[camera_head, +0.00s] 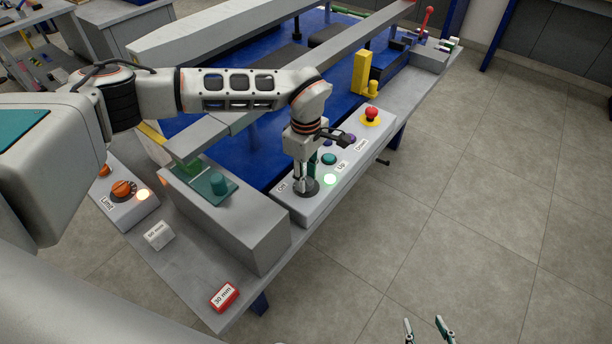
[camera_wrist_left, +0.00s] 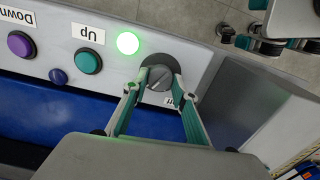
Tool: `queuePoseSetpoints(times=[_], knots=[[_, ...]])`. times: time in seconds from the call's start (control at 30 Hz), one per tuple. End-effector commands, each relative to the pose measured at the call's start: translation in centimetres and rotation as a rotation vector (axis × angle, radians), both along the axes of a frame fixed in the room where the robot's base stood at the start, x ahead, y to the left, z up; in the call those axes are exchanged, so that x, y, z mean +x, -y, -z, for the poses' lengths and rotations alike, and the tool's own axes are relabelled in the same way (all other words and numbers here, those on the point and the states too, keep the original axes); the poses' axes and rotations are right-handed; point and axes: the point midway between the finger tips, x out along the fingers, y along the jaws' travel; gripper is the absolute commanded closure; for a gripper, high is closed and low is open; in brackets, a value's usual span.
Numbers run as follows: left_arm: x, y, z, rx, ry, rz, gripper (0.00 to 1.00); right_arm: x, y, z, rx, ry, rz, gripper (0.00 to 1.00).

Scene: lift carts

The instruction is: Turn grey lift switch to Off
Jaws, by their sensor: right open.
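The grey lift switch (camera_wrist_left: 160,78) is a round knob with a raised bar at the end of the grey control panel (camera_head: 343,176). In the head view it shows only as a dark base (camera_head: 312,188) beneath my left gripper (camera_head: 305,184). In the left wrist view, the left gripper (camera_wrist_left: 157,86) has its fingers on either side of the knob, apart, and I cannot tell whether they touch it. A white label (camera_head: 283,187) beside the switch is partly covered in the wrist view. My right gripper (camera_head: 426,326) is open and empty at the bottom edge of the head view.
A lit green lamp (camera_head: 330,179) is beside the switch. The Up button (camera_head: 329,158), a purple button and a red stop button (camera_head: 372,113) follow along the panel. A Limit box with an orange knob (camera_head: 123,190) stands left. Open floor lies to the right.

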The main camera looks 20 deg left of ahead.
Motion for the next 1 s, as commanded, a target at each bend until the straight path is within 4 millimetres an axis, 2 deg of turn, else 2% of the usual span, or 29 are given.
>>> queuePoseSetpoints(times=[0.27,0.47,1.0], knots=[[0.0,0.0,-0.1,0.000,0.000,-0.023,0.94,0.1,0.0,-0.3,0.001,0.002,0.000,0.53],[0.0,0.0,-0.2,0.001,0.001,-0.111,0.94,0.3,0.0,-1.0,0.000,0.007,0.000,0.53],[-0.1,0.0,-0.2,0.000,0.000,-0.591,0.94,0.7,0.0,-3.6,0.000,0.020,0.000,0.53]])
